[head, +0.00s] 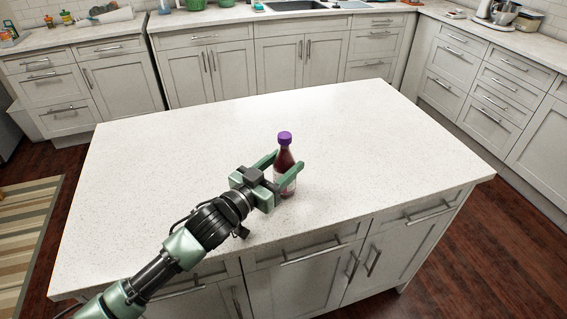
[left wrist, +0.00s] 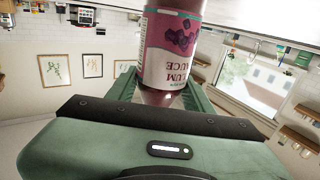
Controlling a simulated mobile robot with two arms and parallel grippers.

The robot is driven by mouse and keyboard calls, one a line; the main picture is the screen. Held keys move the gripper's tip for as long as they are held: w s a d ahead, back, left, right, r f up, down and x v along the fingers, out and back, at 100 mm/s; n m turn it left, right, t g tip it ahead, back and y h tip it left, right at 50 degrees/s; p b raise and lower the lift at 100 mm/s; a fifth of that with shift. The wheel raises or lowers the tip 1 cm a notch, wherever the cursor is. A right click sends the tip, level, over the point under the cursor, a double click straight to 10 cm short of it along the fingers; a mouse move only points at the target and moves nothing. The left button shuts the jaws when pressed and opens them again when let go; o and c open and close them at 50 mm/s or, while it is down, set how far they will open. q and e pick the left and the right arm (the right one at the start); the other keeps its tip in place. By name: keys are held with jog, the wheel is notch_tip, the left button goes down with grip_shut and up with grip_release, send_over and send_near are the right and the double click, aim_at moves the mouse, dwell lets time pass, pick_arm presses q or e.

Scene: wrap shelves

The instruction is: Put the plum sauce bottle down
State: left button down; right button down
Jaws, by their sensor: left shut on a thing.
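The plum sauce bottle (head: 285,163) has dark red contents, a purple cap and a pale label. It is upright at the front part of the island's white countertop (head: 200,140). My left gripper (head: 283,170) is shut on it, with a green finger on each side of its body. In the left wrist view the bottle (left wrist: 178,45) shows between the fingers, with its purple and white label upside down. I cannot tell for sure whether its base touches the countertop. My right gripper is not in view.
The island top is otherwise bare, with free room all around the bottle. Its front edge is close to the bottle, above grey cabinets (head: 305,280). Back counters (head: 230,18) carry a sink (head: 295,5) and a mixer (head: 503,12). A striped rug (head: 25,235) lies at left.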

pick_arm(q)
jog(key=shift+r, duration=0.1)
jog(key=c, duration=1)
grip_release()
jog(key=shift+f, duration=0.2)
jog(key=o, duration=0.4)
jog(key=shift+r, duration=0.15)
jog(key=shift+s+a, duration=0.2)
jog(key=shift+a, duration=0.05)
jog(key=b+v, duration=0.1)
jog(key=v, duration=0.9)
jog(key=shift+s+a+b, duration=0.25)
jog(key=shift+b, duration=0.15)
jog(key=shift+s+a, duration=0.2)
jog(key=shift+s, duration=0.1)
